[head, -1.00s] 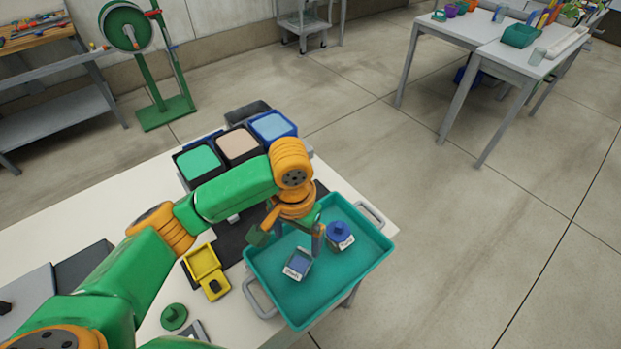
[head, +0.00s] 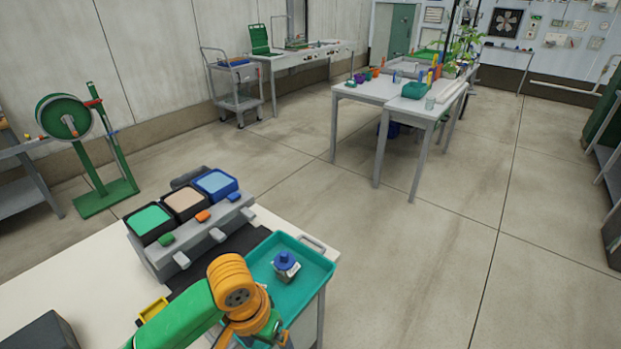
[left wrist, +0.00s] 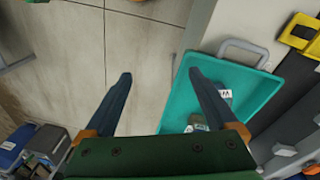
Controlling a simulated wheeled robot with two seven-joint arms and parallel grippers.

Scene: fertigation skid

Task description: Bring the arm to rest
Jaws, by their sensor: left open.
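My left arm comes in from the lower left of the head view. Its left gripper (head: 268,335) is low in the picture, by the near left side of the teal tray (head: 318,268), and partly cut off. In the left wrist view the two fingers (left wrist: 160,76) are spread wide with nothing between them. One finger overlaps the teal tray (left wrist: 262,84) and the other is over floor. A bottle with a blue cap (head: 286,262) stands in the tray. Two small labelled items show in the tray in the wrist view, partly behind a finger. My right gripper is in neither view.
A grey dispenser row (head: 190,240) with green, beige and blue tops stands behind the tray on the white table (head: 60,275). A yellow item (head: 153,309) lies left of my arm. Open floor (head: 420,260) is to the right. White tables (head: 375,95) stand farther back.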

